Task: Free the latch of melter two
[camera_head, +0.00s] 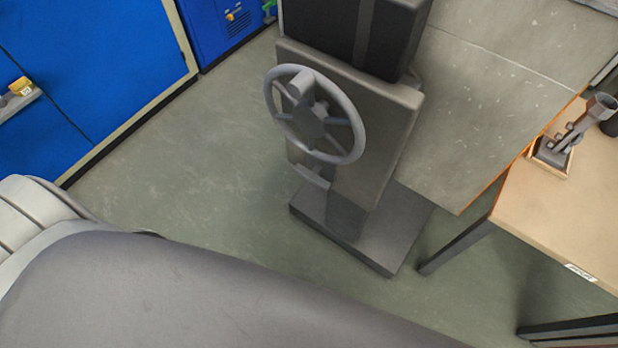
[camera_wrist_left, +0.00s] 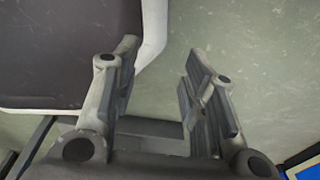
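A grey machine (camera_head: 365,130) on a flat base plate stands in the middle of the head view. It carries a spoked handwheel (camera_head: 313,117) on its front, with a small grey bar (camera_head: 311,176) below the wheel. I see no label naming it as melter two, and I cannot pick out the latch for certain. My left gripper (camera_wrist_left: 160,62) shows in the left wrist view, its two fingers apart with only floor between them. It is not in the head view. My right gripper is in neither view.
Large blue panels (camera_head: 95,60) fill the upper left, with a small yellow-topped fitting (camera_head: 20,87) at the edge. A blue cabinet (camera_head: 222,35) stands behind. A wooden-topped table (camera_head: 560,215) at right bears a metal fixture (camera_head: 556,155). Floor (camera_head: 200,170) left of the machine is clear.

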